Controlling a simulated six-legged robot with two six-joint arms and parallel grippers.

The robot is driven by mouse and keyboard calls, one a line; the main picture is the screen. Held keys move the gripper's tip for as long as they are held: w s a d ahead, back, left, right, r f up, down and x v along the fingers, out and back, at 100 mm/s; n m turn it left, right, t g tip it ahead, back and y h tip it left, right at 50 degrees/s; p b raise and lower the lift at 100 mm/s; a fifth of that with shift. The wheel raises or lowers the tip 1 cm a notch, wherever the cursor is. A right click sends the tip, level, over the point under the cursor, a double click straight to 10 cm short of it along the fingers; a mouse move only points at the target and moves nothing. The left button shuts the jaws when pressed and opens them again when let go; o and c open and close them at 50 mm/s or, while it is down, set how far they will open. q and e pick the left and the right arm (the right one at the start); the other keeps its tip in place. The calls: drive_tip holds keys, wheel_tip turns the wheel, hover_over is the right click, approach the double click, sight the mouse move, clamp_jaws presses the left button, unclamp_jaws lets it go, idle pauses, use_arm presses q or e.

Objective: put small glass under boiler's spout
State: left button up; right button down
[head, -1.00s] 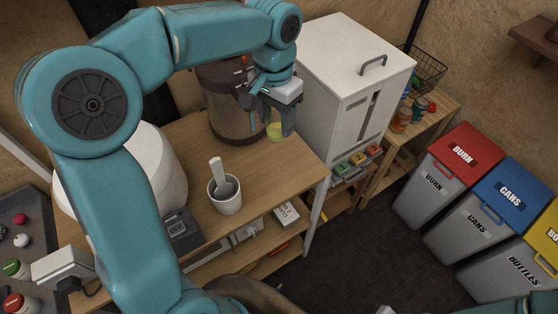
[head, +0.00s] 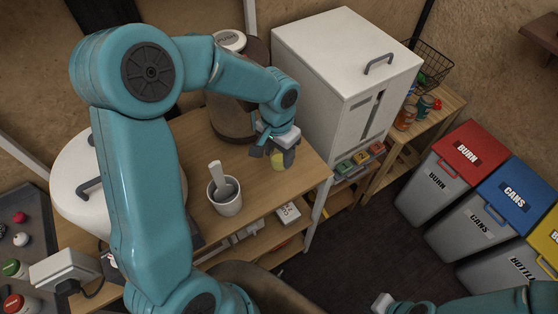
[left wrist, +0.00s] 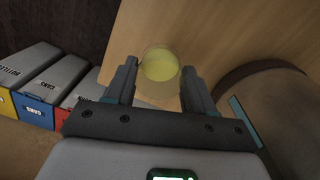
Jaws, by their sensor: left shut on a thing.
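The small glass (head: 278,160), yellowish inside, is between the fingers of my left gripper (head: 274,155), near the right end of the wooden table. In the left wrist view the round yellow glass (left wrist: 160,65) sits between the fingertips of the left gripper (left wrist: 158,82), with the wood beyond. The gripper is shut on it. The boiler (head: 228,115) is a brown cylinder behind and to the left of the glass. Its spout is hidden behind my left arm. A pale end part of my right arm (head: 383,302) shows at the bottom edge; its fingers cannot be made out.
A white mug with a pestle-like stick (head: 225,196) stands on the table (head: 190,135) in front of the boiler. A white cabinet (head: 340,65) stands just right of the gripper. A large white lidded pot (head: 80,165) is at left. Labelled bins (head: 465,155) stand at right.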

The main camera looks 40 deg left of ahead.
sight(279, 163)
use_arm(q)
drive_tip(key=shift+s+d+f, duration=0.15)
drive_tip(key=shift+f, duration=0.15)
wheel_tip(279, 163, down, 4)
drive_tip(key=shift+r, duration=0.15)
drive_tip(key=shift+w+f, duration=0.2)
drive_tip(key=shift+f, duration=0.15)
drive_tip(key=shift+s+r, duration=0.15)
drive_tip(key=shift+s, duration=0.15)
drive_tip(key=shift+f, duration=0.2)
drive_tip(key=o, duration=1.1)
drive_tip(key=shift+w, duration=0.25)
drive_tip(key=shift+c, duration=0.2)
drive_tip(key=shift+s+r, duration=0.15)
drive_tip(key=shift+s, duration=0.05)
drive_tip(key=shift+w+r+p, duration=0.1)
drive_tip(key=shift+r+p, duration=0.15)
drive_tip(key=shift+p, duration=0.05)
wheel_tip(279, 163, up, 12)
drive_tip(key=shift+a+f+b, duration=0.15)
drive_tip(key=shift+a+b, duration=0.05)
drive_tip(key=shift+b, duration=0.25)
drive_tip(key=shift+w+f, duration=0.1)
